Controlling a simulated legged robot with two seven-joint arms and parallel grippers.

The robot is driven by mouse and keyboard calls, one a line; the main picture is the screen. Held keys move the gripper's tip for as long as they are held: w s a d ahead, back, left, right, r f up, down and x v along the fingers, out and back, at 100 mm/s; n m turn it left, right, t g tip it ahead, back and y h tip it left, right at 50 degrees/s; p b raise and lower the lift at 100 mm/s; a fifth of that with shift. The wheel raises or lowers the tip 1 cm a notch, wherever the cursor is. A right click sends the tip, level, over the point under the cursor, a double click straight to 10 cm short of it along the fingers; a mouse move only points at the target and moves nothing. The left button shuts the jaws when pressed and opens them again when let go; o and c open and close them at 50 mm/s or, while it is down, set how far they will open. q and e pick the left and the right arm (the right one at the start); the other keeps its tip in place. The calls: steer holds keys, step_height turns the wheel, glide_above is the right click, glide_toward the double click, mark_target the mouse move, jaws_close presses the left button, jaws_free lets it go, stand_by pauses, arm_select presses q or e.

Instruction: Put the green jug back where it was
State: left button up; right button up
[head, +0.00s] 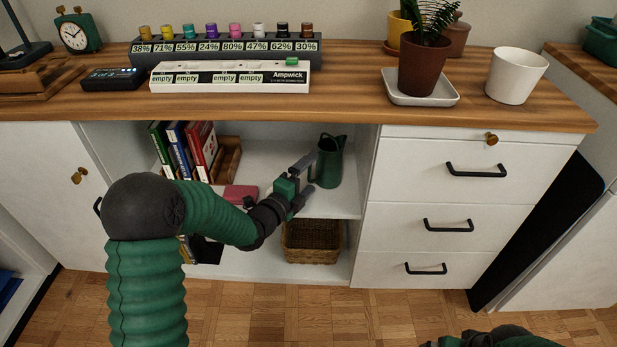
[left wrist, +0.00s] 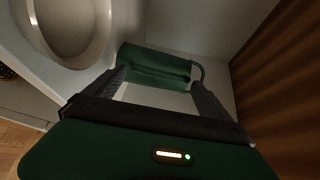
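The green jug (head: 329,163) stands upright on the white shelf (head: 270,155) inside the open compartment, at its right side. My left gripper (head: 310,176) reaches into the compartment from the left, with its two fingers spread at the jug's near left side. In the left wrist view the jug (left wrist: 155,68) shows between and just beyond the fingertips, its handle toward the right. I cannot tell whether either finger touches it. The left gripper (left wrist: 160,82) is open. Only a dark and green piece of my right arm shows at the bottom right edge of the head view; its gripper is out of sight.
Books (head: 188,150) and a red box (head: 240,193) are on the shelf at left. A wicker basket (head: 312,241) sits below. Drawers (head: 440,205) close off the right. The wooden desktop (head: 340,95) overhangs the compartment. A pale round rimmed thing (left wrist: 68,25) shows in the left wrist view.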

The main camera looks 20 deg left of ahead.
arm_select(q)
steer(key=shift+o, duration=0.3)
steer(key=shift+s+r, duration=0.15)
steer(key=p+v, duration=0.5)
steer(key=v, duration=0.7)
steer(key=s+f+n+g+y, duration=0.45)
steer(key=f+n+g, duration=0.2)
steer(key=n, duration=0.45)
steer(key=s+d+n+g, duration=0.4)
steer(key=s+n+g, duration=0.3)
steer(key=s, duration=0.8)
steer(key=f+n, duration=0.1)
steer(key=n, duration=0.2)
steer(key=shift+d, duration=0.15)
